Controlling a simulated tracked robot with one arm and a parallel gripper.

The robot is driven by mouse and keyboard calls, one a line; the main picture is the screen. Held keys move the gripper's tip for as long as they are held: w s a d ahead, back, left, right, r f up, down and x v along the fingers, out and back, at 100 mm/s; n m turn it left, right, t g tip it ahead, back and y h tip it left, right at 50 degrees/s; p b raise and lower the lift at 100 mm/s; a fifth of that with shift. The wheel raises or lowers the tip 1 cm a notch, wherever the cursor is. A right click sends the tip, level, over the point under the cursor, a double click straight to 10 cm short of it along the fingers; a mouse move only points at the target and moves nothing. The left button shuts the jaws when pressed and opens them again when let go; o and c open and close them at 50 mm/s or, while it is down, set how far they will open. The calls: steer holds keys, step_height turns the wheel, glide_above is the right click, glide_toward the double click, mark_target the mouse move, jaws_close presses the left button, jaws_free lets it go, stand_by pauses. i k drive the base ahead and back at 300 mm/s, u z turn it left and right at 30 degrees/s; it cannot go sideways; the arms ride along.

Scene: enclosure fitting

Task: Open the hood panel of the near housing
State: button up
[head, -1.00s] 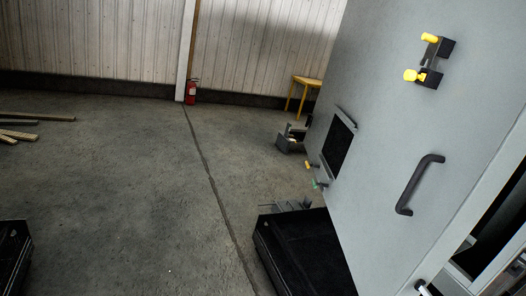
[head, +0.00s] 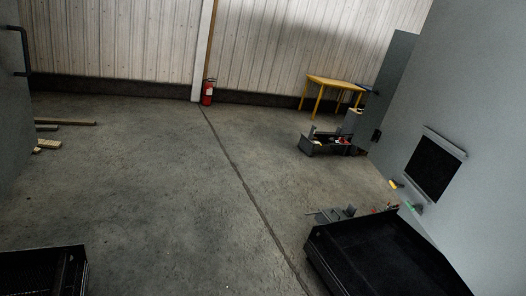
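A large grey housing wall (head: 475,110) fills the right side, with a square black opening (head: 435,168) low on it. A darker grey upright panel (head: 395,85) stands at its far edge, with a small black fitting (head: 376,135) beside it. Another grey panel (head: 12,110) with a black bar handle (head: 20,50) is cut off at the left edge. I cannot tell which of these is the hood panel. My gripper is not visible, so its fingers cannot be judged. Small yellow and green pieces sit below the opening.
A black tray-like box (head: 320,254) is at lower right, another (head: 80,270) at lower left. A grey toolbox (head: 325,147), yellow table (head: 330,82), red extinguisher (head: 208,92) and wooden boards (head: 66,123) stand or lie farther back. The middle floor is clear.

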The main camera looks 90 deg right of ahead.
mark_target(452, 132)
steer(key=z, duration=0.15)
steer(key=i, duration=0.35)
steer(key=z, duration=3.5)
steer(key=k, duration=0.9)
steer(key=z, duration=0.15)
steer(key=i, duration=0.9)
steer(key=u, duration=0.1)
